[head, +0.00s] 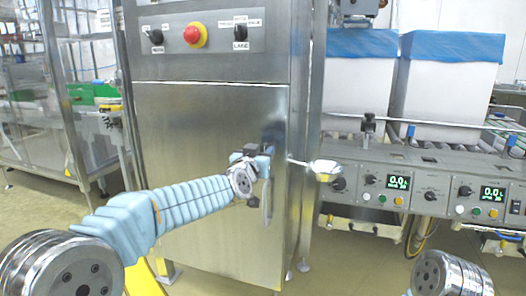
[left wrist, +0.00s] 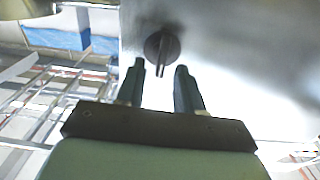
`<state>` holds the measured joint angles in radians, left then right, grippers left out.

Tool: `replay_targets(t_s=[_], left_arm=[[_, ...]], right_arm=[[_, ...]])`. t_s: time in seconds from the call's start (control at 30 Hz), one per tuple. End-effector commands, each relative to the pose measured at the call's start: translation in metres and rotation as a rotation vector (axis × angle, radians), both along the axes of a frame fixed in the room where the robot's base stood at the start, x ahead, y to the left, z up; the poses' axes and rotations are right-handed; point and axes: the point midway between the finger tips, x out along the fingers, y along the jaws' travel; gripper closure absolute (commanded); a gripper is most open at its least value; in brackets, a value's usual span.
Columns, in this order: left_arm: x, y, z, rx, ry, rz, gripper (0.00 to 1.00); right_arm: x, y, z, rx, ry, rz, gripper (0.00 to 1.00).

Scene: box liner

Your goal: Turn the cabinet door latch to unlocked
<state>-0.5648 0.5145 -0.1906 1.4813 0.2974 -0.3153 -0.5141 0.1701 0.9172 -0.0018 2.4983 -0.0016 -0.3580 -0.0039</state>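The cabinet door (head: 190,130) is a large brushed-steel panel. Its latch (left wrist: 162,47) shows in the left wrist view as a dark round disc with a narrow tab, pointing down in that picture. My left gripper (left wrist: 160,68) is open, with its two fingertips apart just short of the disc. The tab lies in line with the gap between the fingertips. I cannot tell whether they touch it. In the head view my left gripper (head: 264,166) is at the door's right side and hides the latch. My right gripper is not in view.
Above the door is a panel with a red button (head: 196,35) and black switches. At right, a control console (head: 420,185) with dials stands before white boxes (head: 445,90) lined in blue. A steel post (head: 312,130) runs close beside the door's right edge.

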Motion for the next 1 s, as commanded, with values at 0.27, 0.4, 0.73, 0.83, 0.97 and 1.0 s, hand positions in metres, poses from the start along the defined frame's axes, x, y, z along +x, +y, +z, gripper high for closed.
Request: replay_targets(t_s=[0.27,0.4,0.73,0.83,0.97,1.0], left_arm=[[0.0103,-0.003,-0.0006,0.0,0.001,0.0,0.64],[0.0101,-0.003,-0.0006,0.0,0.001,0.0,0.64],[0.0099,-0.0029,-0.0006,0.0,0.001,0.0,1.0],[0.0099,-0.0029,-0.0005,0.0,0.001,0.0,1.0],[0.0097,-0.0032,-0.0001,0.011,-0.002,0.0,1.0],[0.0097,-0.0032,0.0,0.018,-0.005,0.0,1.0]], right_arm=[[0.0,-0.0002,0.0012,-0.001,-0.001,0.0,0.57],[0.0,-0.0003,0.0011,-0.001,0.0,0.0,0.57],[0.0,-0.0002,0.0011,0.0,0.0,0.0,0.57],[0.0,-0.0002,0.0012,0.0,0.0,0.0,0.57],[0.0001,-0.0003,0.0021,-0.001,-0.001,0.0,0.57],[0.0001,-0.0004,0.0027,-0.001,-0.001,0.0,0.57]])
